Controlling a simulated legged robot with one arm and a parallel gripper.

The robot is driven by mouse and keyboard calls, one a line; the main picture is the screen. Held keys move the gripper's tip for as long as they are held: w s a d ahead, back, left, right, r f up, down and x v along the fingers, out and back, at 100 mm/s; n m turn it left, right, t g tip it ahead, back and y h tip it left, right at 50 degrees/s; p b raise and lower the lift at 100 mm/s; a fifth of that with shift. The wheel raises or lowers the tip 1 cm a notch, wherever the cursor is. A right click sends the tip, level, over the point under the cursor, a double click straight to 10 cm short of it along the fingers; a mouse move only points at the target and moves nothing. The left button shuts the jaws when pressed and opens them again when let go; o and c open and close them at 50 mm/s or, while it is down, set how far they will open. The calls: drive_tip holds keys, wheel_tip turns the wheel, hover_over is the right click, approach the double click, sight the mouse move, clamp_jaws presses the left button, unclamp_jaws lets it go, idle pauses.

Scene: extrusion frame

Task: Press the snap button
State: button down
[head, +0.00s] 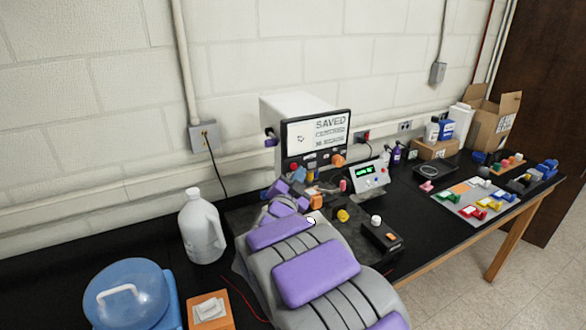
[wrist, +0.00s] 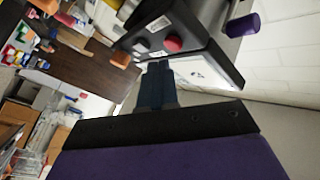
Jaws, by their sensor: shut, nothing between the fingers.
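A white instrument (head: 290,108) with a dark front frame stands against the wall. Its lit screen (head: 318,130) reads "SAVED" with smaller text below. Below the screen is a row of controls, including a red button (head: 296,166) and an orange knob (head: 338,161). No label legibly marks which one is the snap button. In the wrist view, a red button (wrist: 172,44) and pale buttons (wrist: 160,23) show on the dark panel. My gripper (wrist: 157,72) is shut and empty, its dark blue fingertips close to the panel's edge. Contact cannot be told. In the head view my arm partly hides the gripper.
A white jug (head: 202,228), a blue-lidded container (head: 128,295) and an orange box (head: 210,312) stand left of my arm. A meter with a green display (head: 368,176) and a black box with knobs (head: 382,238) stand to the right. Farther right are colored parts and a cardboard box (head: 492,120).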

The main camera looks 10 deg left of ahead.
drive_tip(key=s+d, duration=0.1)
drive_tip(key=s+b, duration=0.1)
drive_tip(key=s+d+b, duration=0.1)
drive_tip(key=s, duration=0.1)
drive_tip(key=shift+d, duration=0.35)
idle(0.5)
drive_tip(key=s+d+f+n+g+y+b, duration=0.1)
drive_tip(key=s+d+f+n+g+y, duration=0.25)
drive_tip(key=s+f+g, duration=0.4)
drive_tip(key=s+d+f+n+g+y+b, duration=0.1)
drive_tip(key=s+d+f+n+g+y, duration=0.25)
drive_tip(key=s, duration=0.75)
drive_tip(key=s+d+f+n+g+h, duration=0.1)
drive_tip(key=s+d+g, duration=0.2)
drive_tip(key=s, duration=0.6)
drive_tip(key=s+d+f+g+h+b, duration=0.1)
drive_tip(key=s+d, duration=0.4)
drive_tip(key=s, duration=0.5)
drive_tip(key=s+d+f+n+g+h, duration=0.1)
drive_tip(key=s+d+g, duration=0.3)
drive_tip(key=s, duration=0.6)
drive_tip(key=shift+f+n+g, duration=0.3)
drive_tip(key=shift+f+g, duration=0.6)
drive_tip(key=shift+g, duration=0.1)
